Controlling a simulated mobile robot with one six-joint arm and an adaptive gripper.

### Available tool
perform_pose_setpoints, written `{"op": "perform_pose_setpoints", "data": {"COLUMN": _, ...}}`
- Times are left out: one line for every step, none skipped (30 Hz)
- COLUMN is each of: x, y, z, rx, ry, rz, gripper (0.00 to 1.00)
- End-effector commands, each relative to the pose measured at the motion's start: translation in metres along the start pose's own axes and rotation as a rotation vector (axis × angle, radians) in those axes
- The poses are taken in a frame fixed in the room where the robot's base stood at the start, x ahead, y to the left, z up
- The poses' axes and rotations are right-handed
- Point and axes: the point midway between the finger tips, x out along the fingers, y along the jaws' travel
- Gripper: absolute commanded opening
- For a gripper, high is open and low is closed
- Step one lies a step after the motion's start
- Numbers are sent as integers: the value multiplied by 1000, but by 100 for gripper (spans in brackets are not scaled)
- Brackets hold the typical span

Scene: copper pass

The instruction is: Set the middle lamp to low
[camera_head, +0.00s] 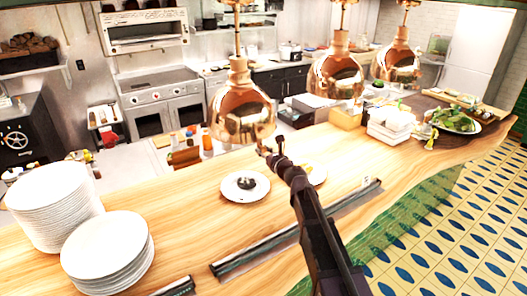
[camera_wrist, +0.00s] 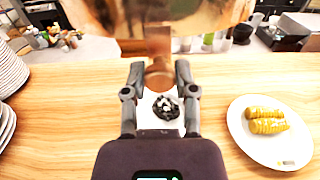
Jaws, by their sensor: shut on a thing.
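Three copper heat lamps hang over the wooden counter: a near left one (camera_head: 241,112), a middle one (camera_head: 338,76) and a far right one (camera_head: 397,64). My gripper (camera_head: 265,150) is at the lower right edge of the near left lamp, not at the middle one in this picture. In the wrist view my gripper (camera_wrist: 160,78) has its two fingers closed around a round copper knob (camera_wrist: 159,72) under a copper lamp shade (camera_wrist: 160,18). I cannot tell the knob's setting.
A white plate with dark food (camera_head: 232,194) lies below the near left lamp. A plate of golden food (camera_wrist: 243,140) lies to the right in the wrist view. Stacked plates (camera_head: 55,205) stand at the left. Metal rails (camera_head: 290,235) lie along the counter's front.

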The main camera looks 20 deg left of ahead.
Motion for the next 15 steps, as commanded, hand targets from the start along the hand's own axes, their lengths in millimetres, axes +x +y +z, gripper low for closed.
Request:
{"op": "perform_pose_setpoints", "data": {"x": 0, "y": 0, "z": -9, "rx": -2, "ry": 0, "rz": 1, "gripper": 0}}
{"op": "perform_pose_setpoints", "data": {"x": 0, "y": 0, "z": -12, "rx": -2, "ry": 0, "rz": 1, "gripper": 0}}
{"op": "perform_pose_setpoints", "data": {"x": 0, "y": 0, "z": -15, "rx": -2, "ry": 0, "rz": 1, "gripper": 0}}
{"op": "perform_pose_setpoints", "data": {"x": 0, "y": 0, "z": -17, "rx": -1, "ry": 0, "rz": 1, "gripper": 0}}
{"op": "perform_pose_setpoints", "data": {"x": 0, "y": 0, "z": -18, "rx": -1, "ry": 0, "rz": 1, "gripper": 0}}
{"op": "perform_pose_setpoints", "data": {"x": 0, "y": 0, "z": -20, "rx": -1, "ry": 0, "rz": 1, "gripper": 0}}
{"op": "perform_pose_setpoints", "data": {"x": 0, "y": 0, "z": -21, "rx": -1, "ry": 0, "rz": 1, "gripper": 0}}
{"op": "perform_pose_setpoints", "data": {"x": 0, "y": 0, "z": -22, "rx": -1, "ry": 0, "rz": 1, "gripper": 0}}
{"op": "perform_pose_setpoints", "data": {"x": 0, "y": 0, "z": -22, "rx": -1, "ry": 0, "rz": 1, "gripper": 0}}
{"op": "perform_pose_setpoints", "data": {"x": 0, "y": 0, "z": -22, "rx": -2, "ry": 1, "rz": 1, "gripper": 0}}
{"op": "perform_pose_setpoints", "data": {"x": 0, "y": 1, "z": -22, "rx": -2, "ry": 1, "rz": 2, "gripper": 0}}
{"op": "perform_pose_setpoints", "data": {"x": 0, "y": 1, "z": -22, "rx": -2, "ry": 1, "rz": 2, "gripper": 0}}
{"op": "perform_pose_setpoints", "data": {"x": 0, "y": 1, "z": -22, "rx": -3, "ry": 1, "rz": 2, "gripper": 0}}
{"op": "perform_pose_setpoints", "data": {"x": 0, "y": 1, "z": -22, "rx": -3, "ry": 1, "rz": 2, "gripper": 0}}
{"op": "perform_pose_setpoints", "data": {"x": 0, "y": 1, "z": -22, "rx": -3, "ry": 1, "rz": 2, "gripper": 0}}
